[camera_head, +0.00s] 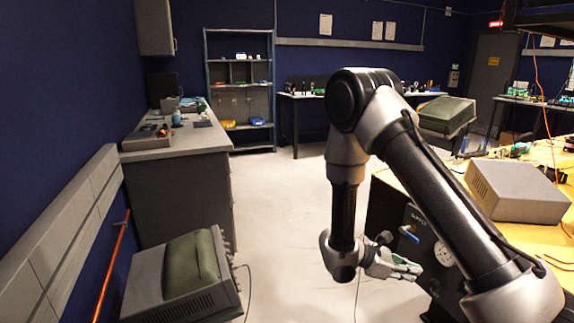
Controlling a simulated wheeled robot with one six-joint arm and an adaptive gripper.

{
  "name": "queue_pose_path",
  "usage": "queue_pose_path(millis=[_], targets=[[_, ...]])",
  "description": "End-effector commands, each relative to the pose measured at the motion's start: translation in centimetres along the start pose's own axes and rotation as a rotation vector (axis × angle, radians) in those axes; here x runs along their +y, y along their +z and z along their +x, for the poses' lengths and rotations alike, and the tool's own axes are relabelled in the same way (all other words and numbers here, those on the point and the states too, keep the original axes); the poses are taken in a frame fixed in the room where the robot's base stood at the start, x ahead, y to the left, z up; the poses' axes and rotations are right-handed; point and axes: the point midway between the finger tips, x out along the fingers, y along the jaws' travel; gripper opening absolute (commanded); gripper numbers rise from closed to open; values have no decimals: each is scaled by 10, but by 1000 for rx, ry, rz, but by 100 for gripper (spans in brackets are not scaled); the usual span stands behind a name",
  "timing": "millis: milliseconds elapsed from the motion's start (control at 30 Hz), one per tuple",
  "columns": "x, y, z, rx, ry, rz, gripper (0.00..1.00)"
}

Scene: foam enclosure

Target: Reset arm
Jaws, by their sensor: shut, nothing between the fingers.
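My arm rises from the lower right, bends at a high elbow in the middle of the view, and hangs down to the wrist. My gripper (408,268) is at the end of the wrist, low in the middle right, pointing right. Its fingers are together with nothing between them. It is above the pale floor, in front of a dark unit with a round gauge (444,253). From this view I cannot tell whether the fingers touch the unit.
A yellow-topped table (404,183) with a grey box (517,190) stands right. A grey counter (180,146) lines the left wall. Shelves (240,87) stand at the back. The middle floor (285,200) is clear.

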Motion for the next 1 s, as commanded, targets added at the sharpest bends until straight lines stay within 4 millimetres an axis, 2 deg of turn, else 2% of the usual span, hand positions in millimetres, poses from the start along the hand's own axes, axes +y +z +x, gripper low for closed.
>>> queue_pose_path(millis=[33, 300, 600, 800, 1000], targets=[[-8, 17, -3, 26, -56, 56, 0], [-63, 98, -25, 229, -374, 403, 0], [-119, 170, -69, 591, -665, 845, 0], [-145, 213, -97, 851, -764, 1113, 0], [-165, 258, -112, 1064, -754, 1336, 0]])
